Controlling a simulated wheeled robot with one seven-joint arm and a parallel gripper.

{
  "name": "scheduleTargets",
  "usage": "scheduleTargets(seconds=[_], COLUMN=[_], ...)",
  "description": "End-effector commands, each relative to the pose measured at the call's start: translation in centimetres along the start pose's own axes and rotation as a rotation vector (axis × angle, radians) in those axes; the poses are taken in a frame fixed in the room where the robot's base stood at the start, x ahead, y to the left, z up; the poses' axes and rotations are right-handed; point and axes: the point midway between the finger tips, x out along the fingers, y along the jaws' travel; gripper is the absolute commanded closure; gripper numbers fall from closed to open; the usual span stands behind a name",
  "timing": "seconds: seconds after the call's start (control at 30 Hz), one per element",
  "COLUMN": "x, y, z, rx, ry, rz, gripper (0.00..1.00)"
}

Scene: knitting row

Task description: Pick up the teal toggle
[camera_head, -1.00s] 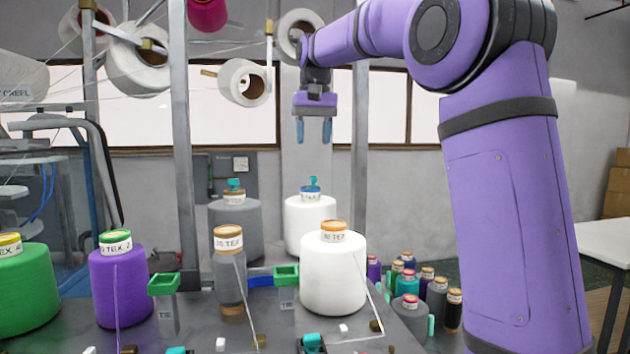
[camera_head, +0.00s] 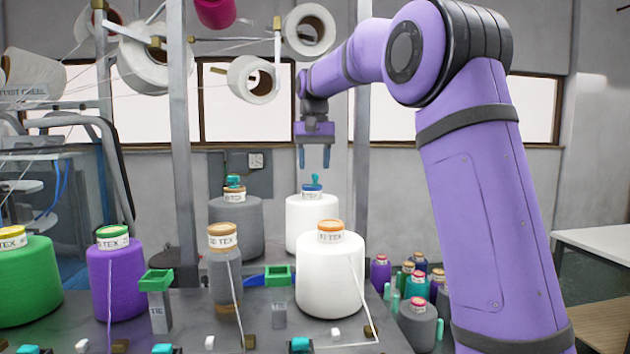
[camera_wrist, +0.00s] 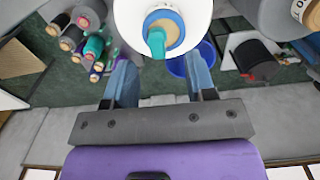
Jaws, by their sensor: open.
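A teal toggle (camera_head: 315,179) stands on the blue-rimmed top of the white yarn cone (camera_head: 312,222) at the back. In the wrist view this toggle (camera_wrist: 156,42) shows just beyond the fingertips, roughly centred between them. My gripper (camera_head: 314,166) is open and empty, pointing down just above the toggle in the head view. Both fingers also show in the wrist view (camera_wrist: 158,68), apart from the toggle. Another teal piece (camera_head: 233,181) sits on the grey cone (camera_head: 236,225) to the left. Teal pieces (camera_head: 300,344) also lie along the front edge.
A nearer white cone (camera_head: 331,280), a brown-topped grey cone (camera_head: 223,270), a purple cone (camera_head: 117,280) and a green cone (camera_head: 28,285) stand in front. Metal posts (camera_head: 180,150) rise at left. Several small spools (camera_head: 417,290) cluster at right. White reels (camera_head: 250,78) hang above left.

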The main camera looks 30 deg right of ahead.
Motion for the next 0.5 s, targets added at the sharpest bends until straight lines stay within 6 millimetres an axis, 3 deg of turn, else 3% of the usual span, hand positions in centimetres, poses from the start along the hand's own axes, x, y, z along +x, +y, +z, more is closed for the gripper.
scheduleTargets(seconds=[0.2,0.5], x=[3.0,3.8], y=[0.2,0.1], z=[0.3,0.2], rx=[0.000,0.000], ry=[-0.001,0.001], rz=[0.000,0.000], gripper=[0.49,0.49])
